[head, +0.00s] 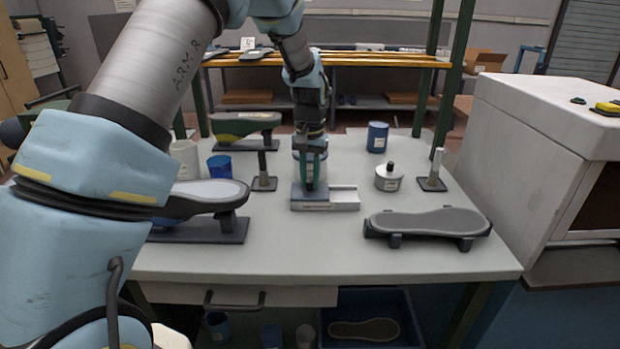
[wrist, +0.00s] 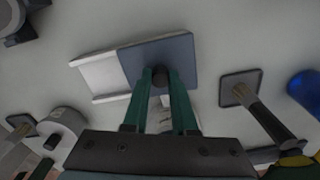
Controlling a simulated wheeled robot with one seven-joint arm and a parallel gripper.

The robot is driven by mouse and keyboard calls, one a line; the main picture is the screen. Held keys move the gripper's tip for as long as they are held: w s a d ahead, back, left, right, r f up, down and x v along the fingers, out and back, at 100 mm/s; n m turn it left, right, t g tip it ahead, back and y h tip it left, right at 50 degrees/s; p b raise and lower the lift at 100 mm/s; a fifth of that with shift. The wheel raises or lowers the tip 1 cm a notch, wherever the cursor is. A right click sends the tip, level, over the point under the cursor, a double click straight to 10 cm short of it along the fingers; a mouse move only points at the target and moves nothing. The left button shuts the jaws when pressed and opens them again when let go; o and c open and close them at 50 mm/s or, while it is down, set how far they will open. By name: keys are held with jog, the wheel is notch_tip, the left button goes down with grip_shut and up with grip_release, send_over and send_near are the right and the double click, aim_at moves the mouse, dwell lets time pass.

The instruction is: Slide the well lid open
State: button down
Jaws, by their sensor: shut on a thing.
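The well (head: 345,198) is a low, light block in the middle of the bench. Its blue-grey lid (head: 297,194) covers the left part in the head view, and pale railed channel shows to the right. In the wrist view, the lid (wrist: 185,50) lies to the right of the bare channel (wrist: 100,77). A dark round knob (wrist: 160,76) stands on the lid. My gripper (head: 312,185) points down over the lid, and its green fingers (wrist: 160,78) are shut on the knob. The fingers hide part of the lid.
A shoe sole form (head: 428,222) lies on a stand at front right, and a last (head: 205,193) sits at left. A post stand (head: 264,172) is close left of the well. A round tin (head: 389,178) and blue can (head: 377,137) stand right and behind. Bench in front is clear.

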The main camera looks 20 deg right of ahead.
jog(key=s+d, duration=0.1)
jog(key=d, duration=0.1)
jog(key=s+d, duration=0.1)
jog(key=d, duration=0.2)
jog(key=s+d, duration=0.1)
jog(key=d, duration=0.2)
jog(key=shift+s+d+p, duration=0.1)
jog(key=shift+s+p, duration=0.2)
jog(key=shift+s, duration=0.1)
jog(key=c, duration=0.7)
grip_release()
notch_tip(320, 180, up, 11)
jog(key=b, duration=0.2)
jog(key=shift+b, duration=0.35)
jog(key=shift+f, duration=0.1)
